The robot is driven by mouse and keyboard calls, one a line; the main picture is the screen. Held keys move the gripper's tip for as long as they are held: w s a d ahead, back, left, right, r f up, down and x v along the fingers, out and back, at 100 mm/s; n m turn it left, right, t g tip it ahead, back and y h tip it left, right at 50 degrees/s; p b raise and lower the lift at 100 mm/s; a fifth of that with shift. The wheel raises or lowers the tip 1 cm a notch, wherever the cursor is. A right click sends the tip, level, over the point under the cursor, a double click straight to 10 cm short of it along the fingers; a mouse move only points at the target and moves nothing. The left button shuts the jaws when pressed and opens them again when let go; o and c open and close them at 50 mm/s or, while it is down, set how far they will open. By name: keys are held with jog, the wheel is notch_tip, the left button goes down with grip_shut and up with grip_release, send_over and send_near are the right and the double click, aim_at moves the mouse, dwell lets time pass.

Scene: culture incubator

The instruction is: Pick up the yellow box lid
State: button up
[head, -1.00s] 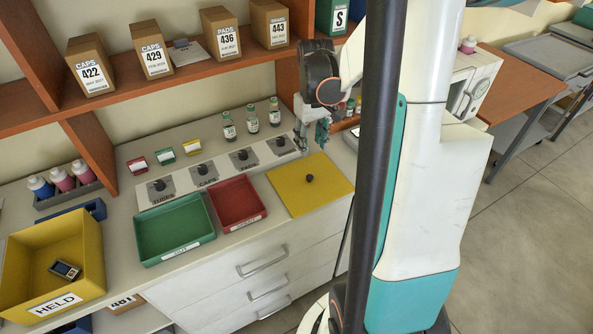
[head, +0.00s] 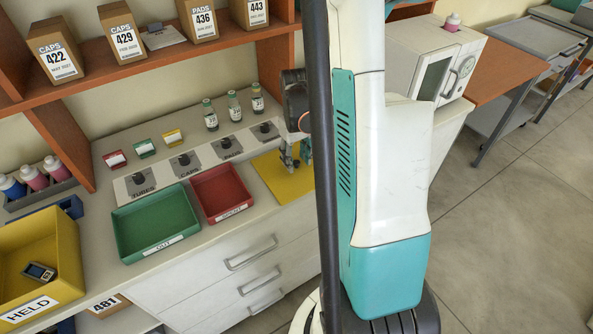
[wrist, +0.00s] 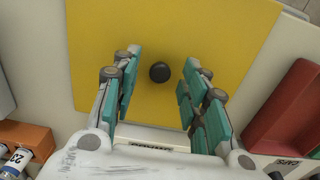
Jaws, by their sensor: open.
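The yellow box lid (head: 277,178) is a flat square lying on the counter, right of the red tray. In the head view my arm and column hide its right part and its knob. In the wrist view the lid (wrist: 225,35) fills the upper middle, with its round black knob (wrist: 160,72) near the middle. My gripper (head: 296,154) is over the lid, fingers pointing down. In the wrist view its teal-padded fingers (wrist: 160,66) are open, one on each side of the knob, with gaps on both sides. I cannot tell the exact height of the fingertips.
The red tray (head: 222,190) and green tray (head: 155,222) stand left of the lid. Behind are a strip of knobbed lids (head: 190,168) and several vials (head: 233,107). A yellow bin (head: 38,262) holding a small device is at far left. A wooden shelf (head: 150,58) with boxes overhangs.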

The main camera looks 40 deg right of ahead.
jog(key=shift+f, duration=0.4)
grip_shut()
jog(key=shift+r, duration=0.15)
